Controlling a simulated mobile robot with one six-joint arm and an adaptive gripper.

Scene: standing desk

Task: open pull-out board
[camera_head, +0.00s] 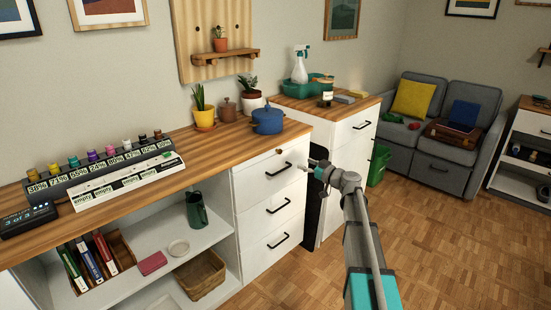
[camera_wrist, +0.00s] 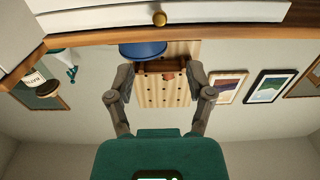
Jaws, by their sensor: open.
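The pull-out board's narrow front (camera_head: 291,147) lies just under the wooden top of the white drawer cabinet. It carries a small round brass knob (camera_head: 279,152). In the wrist view, which is upside down, the white front strip (camera_wrist: 220,15) runs along the top with the knob (camera_wrist: 159,18) near its middle. My gripper (camera_head: 316,170) is in front of the cabinet's right side, apart from the knob. In the wrist view my gripper (camera_wrist: 160,76) has its two fingers spread with nothing between them. The board appears flush with the cabinet.
Drawers with black handles (camera_head: 278,206) are below the board. A blue pot (camera_head: 267,121) stands on the counter above. A second white cabinet (camera_head: 350,135) stands behind my gripper, with a green bin (camera_head: 378,165) beside it. The parquet floor (camera_head: 440,235) at right is clear.

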